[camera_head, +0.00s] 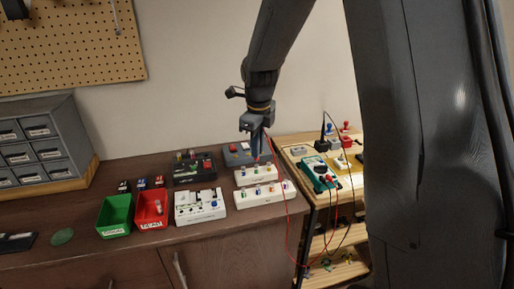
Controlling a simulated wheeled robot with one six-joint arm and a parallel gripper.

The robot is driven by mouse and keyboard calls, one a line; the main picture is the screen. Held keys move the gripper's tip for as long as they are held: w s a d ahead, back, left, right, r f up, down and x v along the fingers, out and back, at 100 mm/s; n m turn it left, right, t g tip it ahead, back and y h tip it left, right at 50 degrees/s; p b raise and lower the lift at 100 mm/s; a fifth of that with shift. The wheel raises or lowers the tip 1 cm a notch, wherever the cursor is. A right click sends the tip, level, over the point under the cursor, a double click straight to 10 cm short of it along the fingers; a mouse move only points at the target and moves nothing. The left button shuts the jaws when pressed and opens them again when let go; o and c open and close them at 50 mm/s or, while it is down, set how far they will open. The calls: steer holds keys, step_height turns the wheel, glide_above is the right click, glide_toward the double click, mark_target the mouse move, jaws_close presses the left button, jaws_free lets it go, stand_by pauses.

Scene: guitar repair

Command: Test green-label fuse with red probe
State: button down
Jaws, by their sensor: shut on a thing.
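My gripper (257,132) is above the workbench, pointing down and shut on the red probe (257,152). The probe is partly hidden by the jaws, and its lower end is over the rear white fuse block (247,182). I cannot tell whether its tip touches anything. The front white fuse block (277,198) lies just in front. Both blocks carry several small coloured parts; I cannot make out which is the green-label fuse. A red lead (289,235) loops down past the bench's right edge. A teal multimeter (310,164) sits on the side shelf.
A green bin (114,220) and a red bin (149,216) stand at the bench's front. A white device (186,212), a dark case (181,176) and a grey box (232,157) lie close to the blocks. Grey drawers (60,139) stand left.

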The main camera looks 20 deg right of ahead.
steer(key=shift+f, duration=0.65)
stand_by(2.9)
steer(key=shift+r, duration=0.1)
steer(key=shift+r+p, duration=2.05)
steer(key=shift+r, duration=0.9)
